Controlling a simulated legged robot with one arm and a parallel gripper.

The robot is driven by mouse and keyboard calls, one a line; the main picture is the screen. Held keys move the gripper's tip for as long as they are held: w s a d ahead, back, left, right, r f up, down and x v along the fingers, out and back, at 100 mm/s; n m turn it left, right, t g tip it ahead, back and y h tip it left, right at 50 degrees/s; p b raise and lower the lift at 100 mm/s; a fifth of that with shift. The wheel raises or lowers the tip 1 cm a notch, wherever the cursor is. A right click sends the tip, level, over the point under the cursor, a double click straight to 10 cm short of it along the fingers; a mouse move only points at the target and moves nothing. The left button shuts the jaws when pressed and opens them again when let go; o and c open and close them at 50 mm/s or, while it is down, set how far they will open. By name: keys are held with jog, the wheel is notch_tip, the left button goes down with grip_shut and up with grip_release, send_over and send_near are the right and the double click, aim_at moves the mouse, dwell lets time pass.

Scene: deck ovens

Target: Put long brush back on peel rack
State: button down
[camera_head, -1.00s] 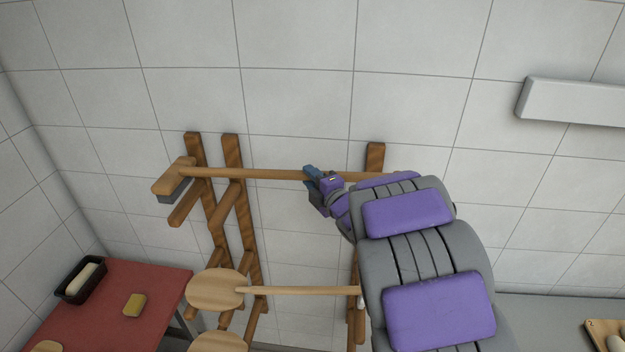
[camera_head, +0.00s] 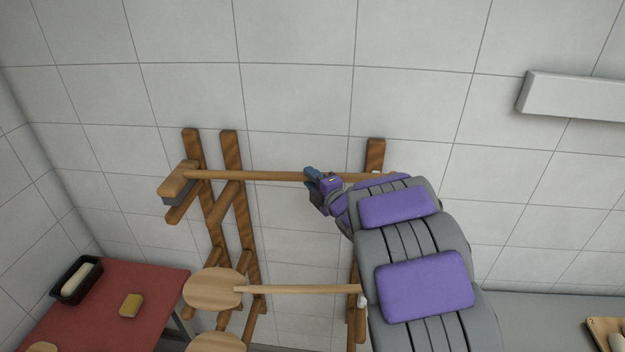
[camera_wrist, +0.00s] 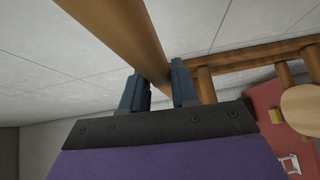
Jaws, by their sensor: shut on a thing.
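The long brush (camera_head: 255,176) has a wooden handle and a wooden head with grey bristles at its left end. It lies roughly level across the top of the wooden peel rack (camera_head: 240,215). My gripper (camera_head: 312,182) is shut on the handle right of its middle, and the wrist view shows the handle (camera_wrist: 125,35) between the two blue fingers (camera_wrist: 158,88). The head overlaps the rack's top left arm in the picture. I cannot tell whether the brush touches the rack. My arm hides part of the rack's right side.
A round wooden peel (camera_head: 215,289) lies on a lower rack level, with another peel (camera_head: 217,343) below. A red table (camera_head: 100,310) with a black tray (camera_head: 62,290) and a yellow sponge (camera_head: 131,305) stands at left. A tiled wall is behind, with a grey box (camera_head: 575,97) at upper right.

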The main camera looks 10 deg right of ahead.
jog(key=shift+a, duration=0.15)
jog(key=c, duration=1.2)
grip_release()
jog(key=shift+c, duration=0.2)
jog(key=o, duration=0.5)
jog(key=shift+d, duration=0.25)
jog(key=shift+c, duration=0.2)
jog(key=b+v, duration=0.8)
jog(key=v, duration=0.9)
jog(key=shift+d+b, duration=0.15)
jog(key=shift+b, duration=0.25)
jog(key=shift+s, duration=0.1)
